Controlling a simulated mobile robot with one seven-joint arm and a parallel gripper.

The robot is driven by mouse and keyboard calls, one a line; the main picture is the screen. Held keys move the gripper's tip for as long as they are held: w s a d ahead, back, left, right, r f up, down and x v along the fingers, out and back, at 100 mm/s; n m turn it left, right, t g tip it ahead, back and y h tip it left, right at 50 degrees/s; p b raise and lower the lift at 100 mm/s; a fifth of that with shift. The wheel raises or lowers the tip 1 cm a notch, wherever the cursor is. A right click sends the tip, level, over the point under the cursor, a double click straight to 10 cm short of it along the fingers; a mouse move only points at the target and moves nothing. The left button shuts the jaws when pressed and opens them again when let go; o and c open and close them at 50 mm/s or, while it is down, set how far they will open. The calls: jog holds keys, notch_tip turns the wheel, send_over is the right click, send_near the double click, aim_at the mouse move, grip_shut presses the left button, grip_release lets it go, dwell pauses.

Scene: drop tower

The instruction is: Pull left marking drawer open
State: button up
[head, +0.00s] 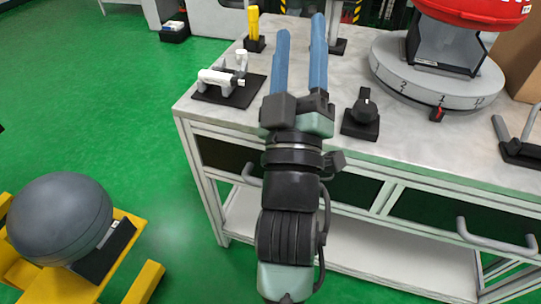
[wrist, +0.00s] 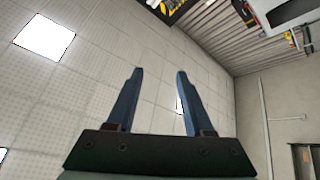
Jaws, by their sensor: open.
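The left drawer (head: 223,155) has a dark front under the worktop and appears shut. Its grey bar handle (head: 251,175) shows at the left of my arm; the rest of the handle and part of the drawer front are hidden behind my arm. My gripper (head: 301,26) has two blue fingers, open and empty, raised above the worktop in the head view. In the wrist view my gripper (wrist: 158,74) points up at the ceiling with nothing between the fingers. It is apart from the drawer handle.
The worktop (head: 205,114) carries a white clamp-like device (head: 222,78), a black knob block (head: 362,112), a yellow-handled item (head: 254,28) and a round numbered turntable (head: 435,88). A right drawer handle (head: 495,238) protrudes. A grey ball (head: 60,218) sits on a yellow stand.

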notch_tip(320, 180, down, 17)
jog(key=n+g+y, duration=0.1)
jog(key=n+g, duration=0.1)
jog(key=n, duration=0.4)
jog(key=s+a+f+n+g+y+p, duration=0.1)
jog(key=s+f+n, duration=0.35)
jog(key=f, duration=0.45)
jog(key=s+a+f+n+g+y+p, duration=0.1)
jog(key=s+f+n+y, duration=0.15)
jog(key=s+f, duration=0.55)
jog(key=shift+h, duration=0.45)
jog(key=x, duration=0.5)
jog(key=f+b+x, duration=0.1)
jog(key=x, duration=0.3)
jog(key=f+b+x, duration=0.1)
jog(key=x, duration=0.4)
jog(key=shift+w+d+f, duration=0.1)
jog(key=shift+w+d, duration=0.1)
jog(key=shift+w, duration=0.4)
grip_shut()
